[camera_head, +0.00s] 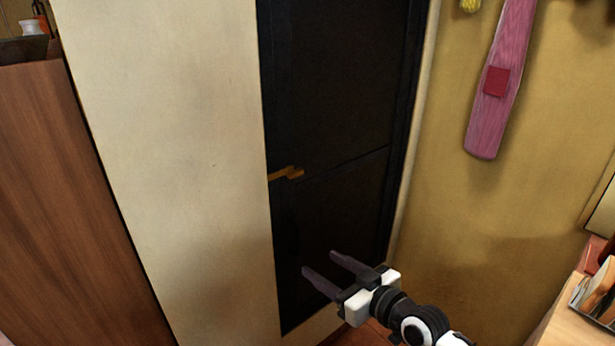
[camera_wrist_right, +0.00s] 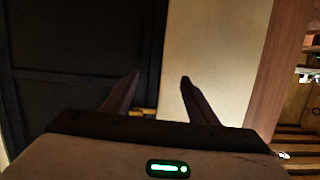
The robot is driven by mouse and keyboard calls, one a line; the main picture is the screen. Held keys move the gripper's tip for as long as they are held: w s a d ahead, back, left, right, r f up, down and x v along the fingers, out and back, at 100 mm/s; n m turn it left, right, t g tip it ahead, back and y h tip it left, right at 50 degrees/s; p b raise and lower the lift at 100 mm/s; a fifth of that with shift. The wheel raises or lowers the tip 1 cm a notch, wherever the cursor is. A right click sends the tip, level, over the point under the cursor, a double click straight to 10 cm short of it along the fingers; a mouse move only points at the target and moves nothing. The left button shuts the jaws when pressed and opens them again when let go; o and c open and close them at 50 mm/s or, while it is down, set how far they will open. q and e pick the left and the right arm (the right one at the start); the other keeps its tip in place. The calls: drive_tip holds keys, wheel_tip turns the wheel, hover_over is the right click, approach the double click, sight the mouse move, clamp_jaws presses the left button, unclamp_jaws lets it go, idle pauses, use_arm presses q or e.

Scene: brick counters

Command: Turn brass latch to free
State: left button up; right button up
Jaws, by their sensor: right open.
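The brass latch (camera_head: 287,173) is a small gold-coloured bar on the left edge of a dark door (camera_head: 335,80) in the head view. It lies roughly level, its left end at the pale wall beside the door. My right gripper (camera_head: 319,262) is open and empty, below and to the right of the latch and apart from it. In the right wrist view, my right gripper (camera_wrist_right: 160,78) shows its two fingers spread. A bit of the brass latch (camera_wrist_right: 145,112) shows low between them, mostly hidden behind the gripper body. My left gripper is not in view.
A pale wall (camera_head: 170,130) borders the door on the left, with a brown wooden cabinet (camera_head: 70,200) further left. A pink board (camera_head: 500,85) hangs on the yellow wall at right. A wooden counter (camera_head: 570,325) with a rack stands at the lower right.

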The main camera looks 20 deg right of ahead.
sight(297, 173)
drive_tip(key=w+d+r+t+y, duration=0.1)
drive_tip(key=w+d+r, duration=0.1)
drive_tip(key=w+r, duration=0.35)
drive_tip(key=w+d+r+t, duration=0.1)
drive_tip(key=w+r+t, duration=0.1)
drive_tip(key=r, duration=0.6)
drive_tip(key=b+x, duration=0.1)
drive_tip(key=x, duration=0.1)
drive_tip(key=b+x, duration=0.1)
drive_tip(key=x, duration=0.2)
drive_tip(key=b+x, duration=0.1)
drive_tip(key=x, duration=0.2)
drive_tip(key=shift+w+f, duration=0.25)
drive_tip(key=shift+f, duration=0.05)
drive_tip(key=shift+w+a+r, duration=0.1)
drive_tip(key=shift+w+a, duration=0.05)
drive_tip(key=shift+w, duration=0.3)
drive_tip(key=c, duration=1.1)
